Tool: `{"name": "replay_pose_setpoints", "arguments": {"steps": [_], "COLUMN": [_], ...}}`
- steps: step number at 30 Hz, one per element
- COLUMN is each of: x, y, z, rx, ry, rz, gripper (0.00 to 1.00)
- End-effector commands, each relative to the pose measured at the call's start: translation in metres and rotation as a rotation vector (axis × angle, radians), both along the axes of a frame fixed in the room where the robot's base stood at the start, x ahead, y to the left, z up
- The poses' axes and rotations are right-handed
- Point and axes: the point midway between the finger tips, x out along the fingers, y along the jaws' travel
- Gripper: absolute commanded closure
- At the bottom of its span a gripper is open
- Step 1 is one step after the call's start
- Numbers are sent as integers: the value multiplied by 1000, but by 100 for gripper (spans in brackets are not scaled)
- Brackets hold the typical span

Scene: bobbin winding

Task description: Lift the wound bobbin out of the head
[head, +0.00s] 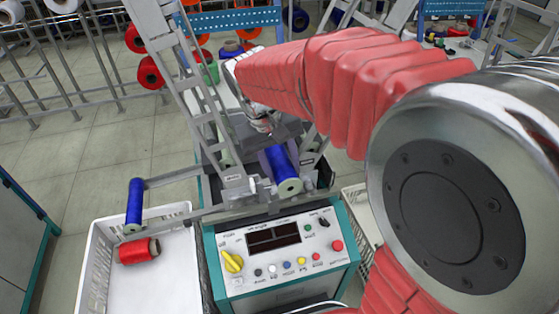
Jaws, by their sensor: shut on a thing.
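The wound bobbin (283,171), blue with a pale green end face, lies tilted in the head of the winding machine (235,195), behind the control panel. My gripper (279,157) reaches down to it from behind, below my red-sleeved arm. Its dark body is above the bobbin, and its fingers are shut on the bobbin's sides. The far end of the bobbin is hidden by the gripper. I cannot tell whether the bobbin is clear of its seat.
A white crate (92,250) at left holds a red bobbin (139,250). The control panel (272,248) is in front. Slanted grey frames flank the head closely. Racks with spools stand behind.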

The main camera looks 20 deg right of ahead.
Motion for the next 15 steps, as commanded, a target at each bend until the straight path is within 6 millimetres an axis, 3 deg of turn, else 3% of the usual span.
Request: {"name": "replay_pose_setpoints", "arguments": {"steps": [15], "x": [-36], "y": [0], "z": [0], "rx": [0], "ry": [-1], "rz": [1], "gripper": [88]}}
